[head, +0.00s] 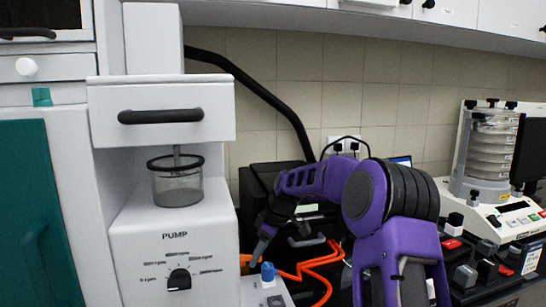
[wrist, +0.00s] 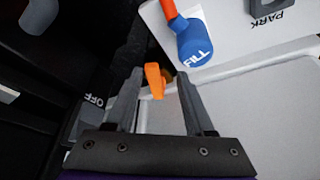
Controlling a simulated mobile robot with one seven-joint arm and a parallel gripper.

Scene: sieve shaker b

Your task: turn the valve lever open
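An orange lever-like piece (wrist: 154,80), which looks like the valve lever, shows in the wrist view. My gripper (wrist: 159,74) is open, and the orange piece appears between its two grey fingers with gaps on both sides. I cannot tell how deep the fingers reach around it. A blue cap marked FILL (wrist: 194,44) with an orange stem lies just beyond the fingertips. In the head view, a blue cap (head: 267,272) stands on a white block; my purple arm reaches down behind it. A small orange bit (head: 245,261) shows left of it, and I cannot tell whether it is the lever.
A white plate marked PARK (wrist: 250,22) lies beyond the fingers. An OFF label (wrist: 97,101) is on the left. Orange tubing (head: 318,275) lies on the bench near the arm. The white pump unit (head: 140,245) stands left; the sieve shaker (head: 492,160) stands right.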

